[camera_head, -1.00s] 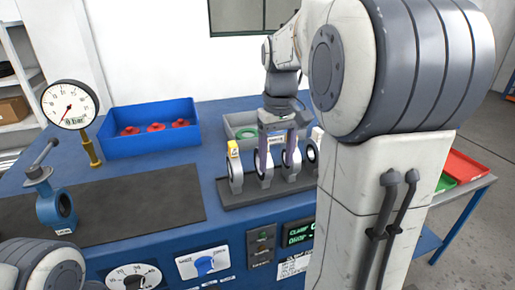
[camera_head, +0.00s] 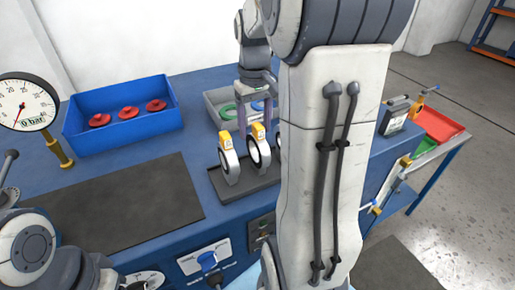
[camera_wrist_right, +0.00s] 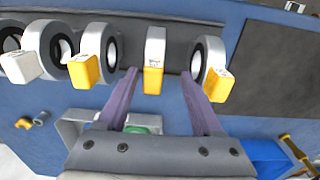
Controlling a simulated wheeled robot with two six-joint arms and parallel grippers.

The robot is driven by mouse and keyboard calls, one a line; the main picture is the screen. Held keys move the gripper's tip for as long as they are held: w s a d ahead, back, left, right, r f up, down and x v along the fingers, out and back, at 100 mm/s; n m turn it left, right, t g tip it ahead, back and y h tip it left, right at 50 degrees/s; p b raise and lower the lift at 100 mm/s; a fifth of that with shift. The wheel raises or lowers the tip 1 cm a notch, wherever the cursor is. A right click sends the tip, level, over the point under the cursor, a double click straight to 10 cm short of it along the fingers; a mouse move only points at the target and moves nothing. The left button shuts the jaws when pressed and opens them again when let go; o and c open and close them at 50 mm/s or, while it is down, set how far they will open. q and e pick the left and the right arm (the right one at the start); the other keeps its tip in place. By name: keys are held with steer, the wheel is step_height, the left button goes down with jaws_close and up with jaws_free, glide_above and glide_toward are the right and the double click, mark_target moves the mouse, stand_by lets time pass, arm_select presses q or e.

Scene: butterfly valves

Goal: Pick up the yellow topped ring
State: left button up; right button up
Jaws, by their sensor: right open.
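Several grey-white rings stand upright in a dark rack (camera_head: 245,192). In the head view, two yellow-topped rings show, one at the left end (camera_head: 229,163) and one beside it (camera_head: 258,152). The wrist view shows three yellow-topped rings: one at right (camera_wrist_right: 216,84), one in the middle (camera_wrist_right: 154,75) and one at left (camera_wrist_right: 84,70). My right gripper (camera_head: 257,128) is open just behind the rings. In the wrist view its purple fingers (camera_wrist_right: 160,76) lie either side of the middle yellow top, apart from it. My arm hides the rack's right part.
A white-topped ring (camera_wrist_right: 22,66) stands farther along the rack. A blue bin (camera_head: 75,140) with red rings and a grey bin (camera_head: 212,100) with a green ring stand behind. A pressure gauge (camera_head: 25,103) stands at left. The dark mat (camera_head: 110,205) is clear.

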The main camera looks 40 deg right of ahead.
mark_target(258, 140)
steer(key=f+p, duration=0.1)
steer(key=f, duration=0.3)
steer(key=shift+s+d+f+p, duration=0.1)
steer(key=shift+d+p, duration=0.3)
steer(key=shift+f, duration=0.55)
jaws_close()
steer(key=shift+r, duration=0.1)
stand_by(0.5)
